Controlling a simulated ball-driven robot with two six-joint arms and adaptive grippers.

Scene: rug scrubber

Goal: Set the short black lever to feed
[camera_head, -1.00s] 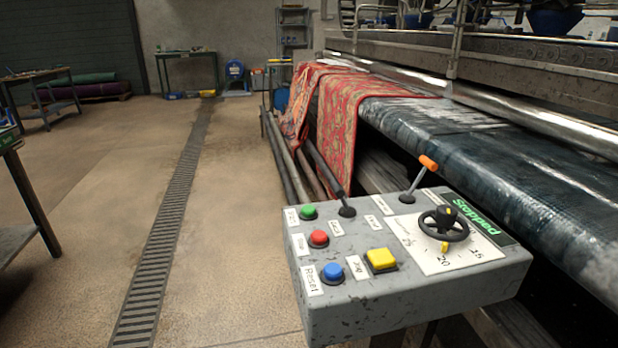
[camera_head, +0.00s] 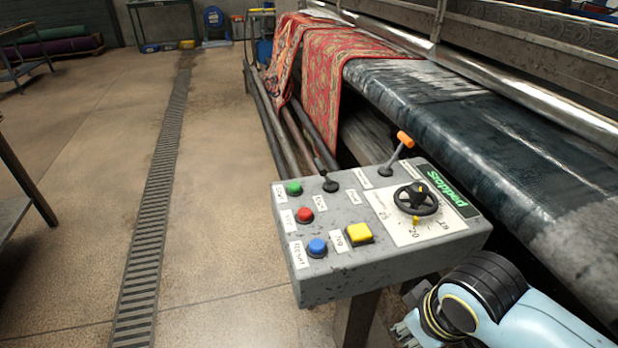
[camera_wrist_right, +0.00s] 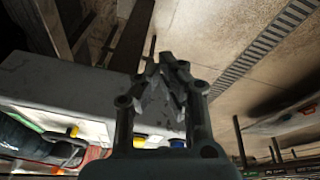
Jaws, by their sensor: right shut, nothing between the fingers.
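The short black lever (camera_head: 323,174) stands at the back left of the grey control box's top, its handle tilted up and back, slightly left. Small white labels (camera_head: 353,197) lie beside it, too blurred to read. My right gripper (camera_head: 402,332) is low at the bottom of the head view, in front of and below the box, away from the lever. In the right wrist view its closed fingers (camera_wrist_right: 166,85) show with nothing between them, beside the box. The lever cannot be made out there. My left gripper is not in view.
The control box (camera_head: 385,268) also carries an orange-tipped lever (camera_head: 404,140), a black handwheel (camera_head: 416,198), green, red and blue round buttons, a yellow square button (camera_head: 359,232) and a display reading "Stopped" (camera_head: 440,188). A wet roller bed (camera_head: 470,120) lies behind; open floor is left.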

